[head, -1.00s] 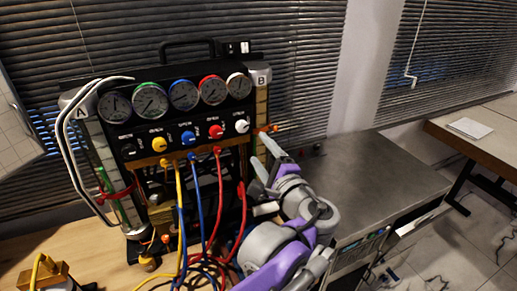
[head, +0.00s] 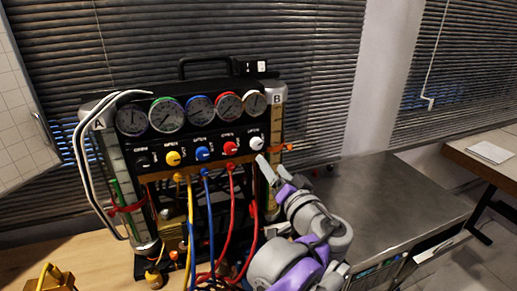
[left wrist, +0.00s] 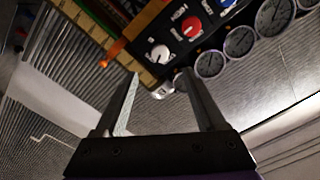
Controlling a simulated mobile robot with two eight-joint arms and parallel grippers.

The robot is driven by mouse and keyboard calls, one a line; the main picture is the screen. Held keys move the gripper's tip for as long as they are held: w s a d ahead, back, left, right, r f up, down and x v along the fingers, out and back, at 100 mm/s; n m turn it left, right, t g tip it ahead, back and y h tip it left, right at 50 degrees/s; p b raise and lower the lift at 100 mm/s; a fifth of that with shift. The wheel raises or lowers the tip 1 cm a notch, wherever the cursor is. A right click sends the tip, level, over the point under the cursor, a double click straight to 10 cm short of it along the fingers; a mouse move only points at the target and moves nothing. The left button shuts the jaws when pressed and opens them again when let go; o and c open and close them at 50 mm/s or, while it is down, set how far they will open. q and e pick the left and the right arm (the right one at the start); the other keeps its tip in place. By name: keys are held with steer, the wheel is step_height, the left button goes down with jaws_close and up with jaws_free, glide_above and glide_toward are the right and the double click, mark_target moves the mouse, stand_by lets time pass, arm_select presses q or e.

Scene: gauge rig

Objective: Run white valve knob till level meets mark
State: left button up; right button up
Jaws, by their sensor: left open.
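The white valve knob (head: 257,143) is at the right end of the knob row on the black gauge panel. It also shows in the left wrist view (left wrist: 159,54), ahead of the gap between my fingertips. My left gripper (head: 269,165) is open and empty, just below the knob and apart from it; its two fingers show in the left wrist view (left wrist: 161,74). Tube B (head: 277,118) stands at the panel's right side with an orange marker (head: 284,148). I cannot make out its level. My right gripper is not in view.
Tube A (head: 118,175) with a red clamp (head: 126,208) stands at the left. Black, yellow, blue and red knobs sit beside the white one. Coloured hoses (head: 209,225) hang below the panel. A grey bench top (head: 395,200) to the right is mostly clear.

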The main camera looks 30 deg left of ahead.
mark_target(257, 146)
arm_select(q)
steer(key=x, duration=1)
steer(key=shift+w+a+p, duration=0.2)
steer(key=shift+w+p, duration=0.05)
steer(key=shift+p, duration=0.05)
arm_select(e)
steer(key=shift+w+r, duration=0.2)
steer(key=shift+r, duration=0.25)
